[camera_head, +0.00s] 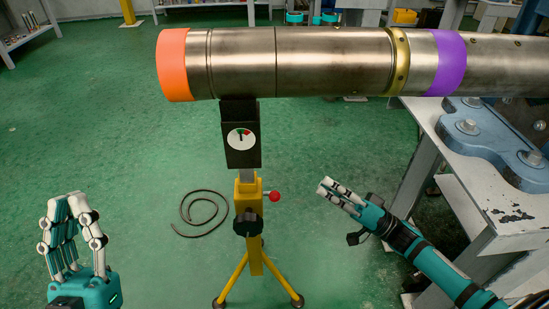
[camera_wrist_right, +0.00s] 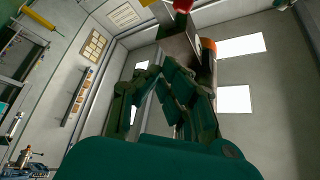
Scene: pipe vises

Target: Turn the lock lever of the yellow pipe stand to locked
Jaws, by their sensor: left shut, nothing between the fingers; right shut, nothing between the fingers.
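The yellow pipe stand (camera_head: 248,192) stands upright on its tripod legs in the middle of the head view. Its lock lever has a red ball knob (camera_head: 274,196) that sticks out to the right of the yellow body. A red knob (camera_wrist_right: 183,5) also shows at the top edge of the right wrist view. A round white dial (camera_head: 240,138) with a small red and green part sits on the black head. My right gripper (camera_head: 326,188) is shut and empty, right of the knob and apart from it. My left gripper (camera_head: 68,199) is shut and empty at the lower left, away from the stand.
A long metal pipe (camera_head: 330,62) with orange and purple bands lies across above the stand's head. A dark knob (camera_head: 246,224) sits on the stand's post. A grey table (camera_head: 450,170) with a blue vise part (camera_head: 490,140) stands at right. A dark cable (camera_head: 204,212) lies on the green floor.

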